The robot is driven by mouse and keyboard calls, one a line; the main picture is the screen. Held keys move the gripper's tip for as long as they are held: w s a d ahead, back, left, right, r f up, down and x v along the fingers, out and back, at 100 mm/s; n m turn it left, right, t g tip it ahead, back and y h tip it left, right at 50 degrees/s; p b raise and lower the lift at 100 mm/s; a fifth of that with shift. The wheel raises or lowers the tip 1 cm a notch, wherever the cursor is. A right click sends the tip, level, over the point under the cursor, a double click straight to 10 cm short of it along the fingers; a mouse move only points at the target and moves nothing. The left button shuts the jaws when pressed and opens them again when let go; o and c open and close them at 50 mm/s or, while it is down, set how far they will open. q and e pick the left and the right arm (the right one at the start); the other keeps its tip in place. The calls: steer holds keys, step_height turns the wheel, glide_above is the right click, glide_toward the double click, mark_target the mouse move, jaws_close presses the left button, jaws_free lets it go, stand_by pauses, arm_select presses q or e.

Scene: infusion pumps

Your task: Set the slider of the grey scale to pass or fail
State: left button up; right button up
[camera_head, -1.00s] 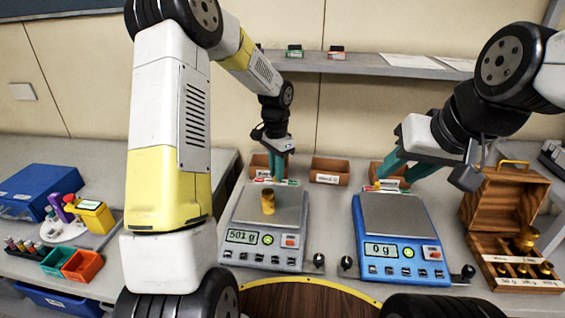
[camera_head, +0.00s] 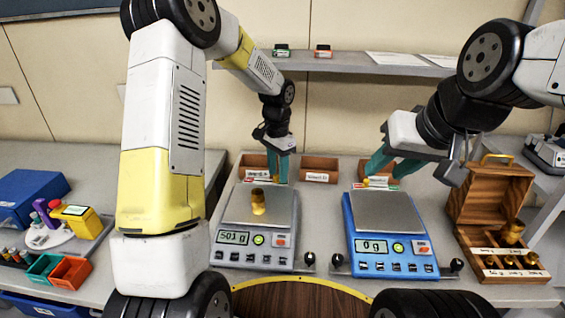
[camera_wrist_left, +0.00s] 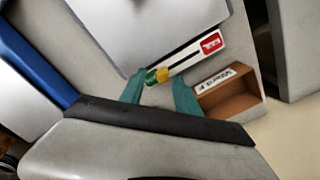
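The grey scale (camera_head: 253,251) stands left of the blue scale, reads about 501 g and carries a brass weight (camera_head: 258,202). Its slider strip (camera_head: 258,180) lies behind the pan. In the left wrist view the strip (camera_wrist_left: 190,58) has a red end and a green end, with the yellow slider knob (camera_wrist_left: 162,74) near the green end. My left gripper (camera_head: 280,172) is over the strip's right part. Its teal fingers (camera_wrist_left: 160,90) are apart, with the knob in the gap between their tips; contact cannot be told. My right gripper (camera_head: 385,172) is open behind the blue scale.
The blue scale (camera_head: 388,248) reads 0 g with an empty pan. Brown boxes (camera_head: 319,167) stand behind the scales. A wooden weight case (camera_head: 490,200) is at the right. Coloured bins (camera_head: 70,272) and a blue box (camera_head: 28,195) are at the left.

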mark_target(278, 176)
arm_select(q)
step_height(278, 176, up, 8)
steer(key=shift+f, duration=0.25)
steer(key=s+a+r+n+t, duration=0.3)
steer(key=s+a+r+n, duration=0.1)
steer(key=s+r, duration=0.85)
steer(key=s+a+n+t+h, duration=0.2)
steer(key=s+n+t, duration=0.1)
steer(key=s, duration=1.1)
steer(key=shift+r+n, duration=0.25)
steer(key=shift+n, duration=0.45)
